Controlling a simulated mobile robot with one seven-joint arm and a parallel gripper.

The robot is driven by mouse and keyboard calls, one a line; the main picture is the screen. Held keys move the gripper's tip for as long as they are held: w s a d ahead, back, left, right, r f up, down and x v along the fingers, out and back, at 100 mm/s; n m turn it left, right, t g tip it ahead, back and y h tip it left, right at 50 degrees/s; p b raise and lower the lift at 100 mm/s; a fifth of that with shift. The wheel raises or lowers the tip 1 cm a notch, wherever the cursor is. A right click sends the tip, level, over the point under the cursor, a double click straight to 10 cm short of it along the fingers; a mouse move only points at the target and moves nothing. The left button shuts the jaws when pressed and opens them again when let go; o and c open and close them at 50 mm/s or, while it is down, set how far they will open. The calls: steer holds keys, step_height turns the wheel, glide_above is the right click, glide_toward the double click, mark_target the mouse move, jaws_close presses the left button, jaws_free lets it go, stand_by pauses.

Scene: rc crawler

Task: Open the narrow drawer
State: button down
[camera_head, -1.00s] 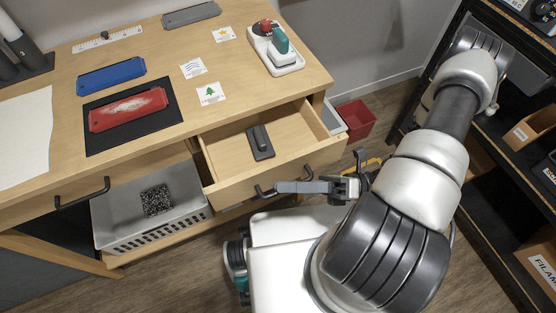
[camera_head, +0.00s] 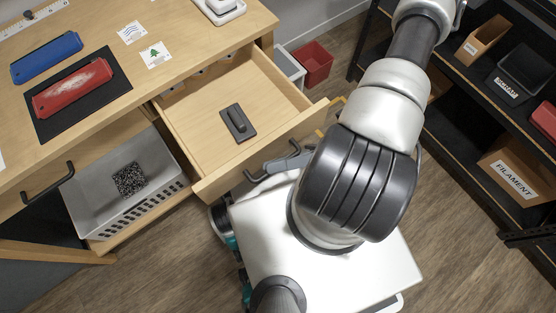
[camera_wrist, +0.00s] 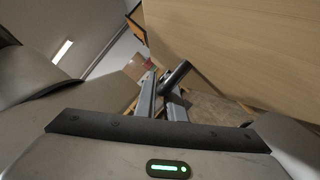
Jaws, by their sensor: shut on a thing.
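The narrow wooden drawer (camera_head: 195,125) stands well out from the desk, and its inside shows in the head view. A small dark grey block with a raised grip (camera_head: 238,122) lies in it. My gripper (camera_head: 284,163) is at the drawer's front, shut on the dark bar handle (camera_head: 293,149); my arm hides part of this. In the wrist view, the two grey fingers (camera_wrist: 162,98) lie on either side of the black handle (camera_wrist: 176,75), with the pale wooden drawer front (camera_wrist: 240,45) close by.
A grey basket (camera_head: 85,205) with a speckled block (camera_head: 129,179) sits on the shelf left of the drawer. A red bin (camera_head: 312,64) stands on the floor behind. A dark shelf rack (camera_head: 465,135) with boxes is at right. Blue and red trays lie on the desk.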

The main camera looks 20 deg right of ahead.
steer(key=c, duration=2.1)
jaws_free()
steer(key=shift+d, duration=0.1)
steer(key=v, duration=1.7)
steer(key=shift+d+b, duration=0.2)
steer(key=shift+b, duration=0.1)
steer(key=shift+w, duration=0.1)
